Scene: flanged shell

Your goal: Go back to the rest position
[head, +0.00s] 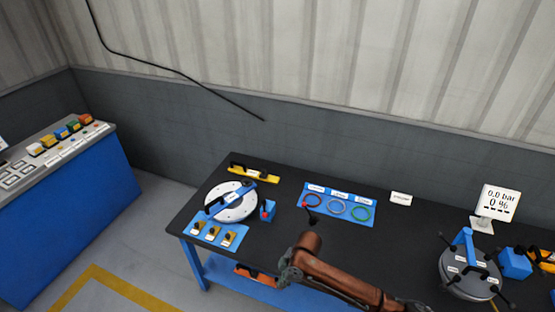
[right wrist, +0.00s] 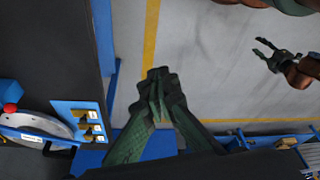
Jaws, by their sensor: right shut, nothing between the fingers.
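My right gripper (head: 287,277) hangs in front of the black table's front edge in the head view, its arm coming in from the lower right. It is apart from the objects on the table. In the right wrist view the right gripper's fingers (right wrist: 158,75) are together and empty, over the grey floor. My left gripper (right wrist: 260,49) shows at the upper right of the right wrist view, its two fingers apart with nothing seen between them. It is out of the head view.
The black table (head: 270,245) holds a white disc (head: 234,212) with a blue bar, a blue ring mat (head: 338,218), and a grey round vessel (head: 466,287) at the right. A blue-sided console (head: 75,190) stands at the left. Floor between them is clear.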

